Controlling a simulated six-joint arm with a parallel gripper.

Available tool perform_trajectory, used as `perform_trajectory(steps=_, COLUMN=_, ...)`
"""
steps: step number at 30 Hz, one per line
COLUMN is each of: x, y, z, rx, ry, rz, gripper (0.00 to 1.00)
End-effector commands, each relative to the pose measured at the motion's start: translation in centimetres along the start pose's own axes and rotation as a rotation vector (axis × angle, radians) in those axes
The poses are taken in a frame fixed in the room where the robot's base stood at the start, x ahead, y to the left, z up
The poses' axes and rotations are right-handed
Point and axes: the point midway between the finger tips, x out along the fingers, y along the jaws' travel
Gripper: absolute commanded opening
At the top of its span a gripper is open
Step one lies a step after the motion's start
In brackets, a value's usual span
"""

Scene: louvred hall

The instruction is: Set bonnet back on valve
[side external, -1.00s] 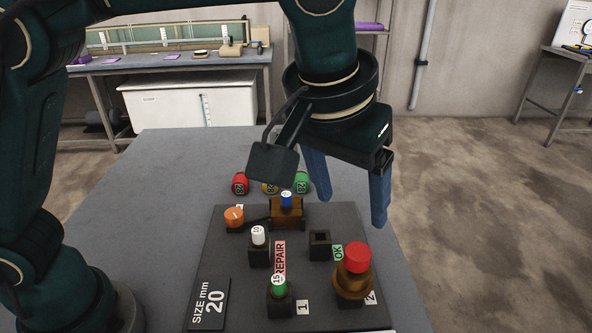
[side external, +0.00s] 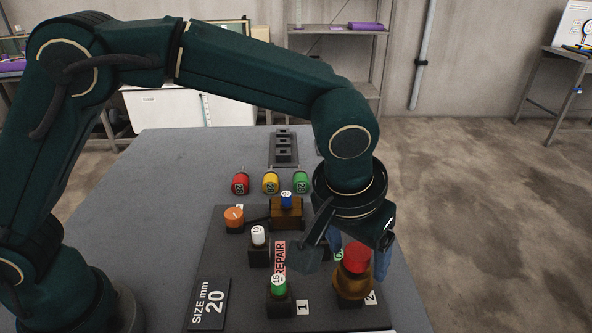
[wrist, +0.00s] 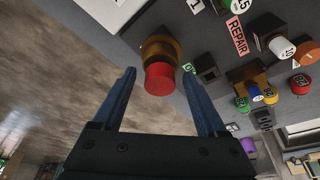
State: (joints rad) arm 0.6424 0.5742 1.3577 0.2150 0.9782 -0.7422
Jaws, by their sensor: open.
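A brass piece (side external: 352,287) with a red cap (side external: 356,258) stands upright on a dark block near the front right of the dark board; I cannot tell for sure if it is the bonnet. A brass body (side external: 287,213) with a blue-topped plug (side external: 286,198) sits at the back of the board; it may be the valve. My gripper (side external: 360,248) is open and empty, low by the red cap. In the wrist view, the red cap (wrist: 160,80) shows between the two blue fingers (wrist: 158,70), with gaps on both sides.
On the board (side external: 228,257) stand an orange knob (side external: 234,215), a white-topped plug (side external: 258,235), a green-topped plug (side external: 278,285) and an empty dark socket (wrist: 206,67), mostly hidden in the side view. Red (side external: 240,183), yellow (side external: 271,182) and green (side external: 301,182) pieces lie behind. The table's left is clear.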

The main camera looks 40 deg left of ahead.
Motion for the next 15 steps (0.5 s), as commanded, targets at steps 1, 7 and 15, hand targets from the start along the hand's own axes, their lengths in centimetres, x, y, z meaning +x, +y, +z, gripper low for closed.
perform_trajectory(steps=1, x=0.34, y=-0.02, z=0.01, rx=0.000, ry=-0.001, rz=-0.001, gripper=0.75)
perform_trajectory(steps=7, x=0.92, y=-0.04, z=0.05, rx=0.000, ry=-0.001, rz=-0.001, gripper=0.75)
perform_trajectory(steps=15, x=1.12, y=-0.07, z=0.15, rx=0.001, ry=-0.005, rz=-0.003, gripper=0.75)
